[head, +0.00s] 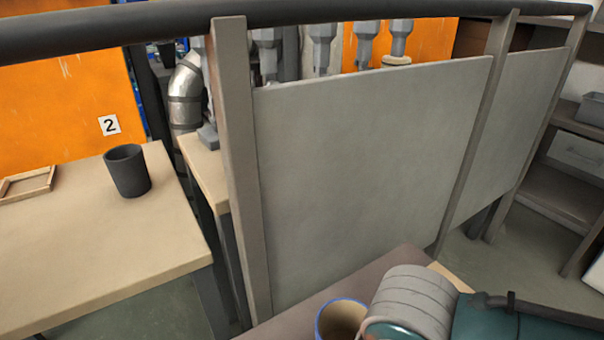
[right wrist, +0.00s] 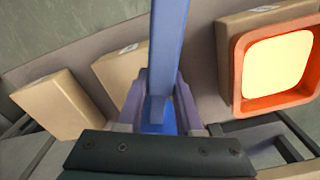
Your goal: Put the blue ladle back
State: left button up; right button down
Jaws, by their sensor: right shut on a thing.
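The blue ladle (right wrist: 168,50) shows in the right wrist view as a straight blue bar running up out of the top of the picture. My right gripper (right wrist: 160,95) is shut on this bar, one finger on each side. The ladle's bowl is out of the picture. My left gripper is in neither view.
A grey panel barrier (head: 370,150) stands beyond. A dark cup (head: 127,172) and wooden frame (head: 28,185) are on the left table (head: 110,255). The wrist view shows tan blocks (right wrist: 60,105) and an orange-rimmed square (right wrist: 236,70).

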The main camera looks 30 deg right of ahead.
jog(key=shift+f, duration=0.15)
jog(key=c, duration=0.6)
grip_release()
jog(key=shift+o, duration=0.2)
jog(key=s+d+r+n+t+p, duration=0.1)
jog(key=s+r+n+p, duration=0.1)
jog(key=r, duration=0.8)
jog(key=s+d+r+n+t+p, duration=0.1)
jog(key=s+r+n+t+p, duration=0.1)
jog(key=r, duration=0.8)
jog(key=shift+s+d+r+n+p, duration=0.15)
jog(key=shift+s+r+n+p, duration=0.2)
jog(key=shift+s+n+p, duration=0.55)
jog(key=shift+w, duration=0.25)
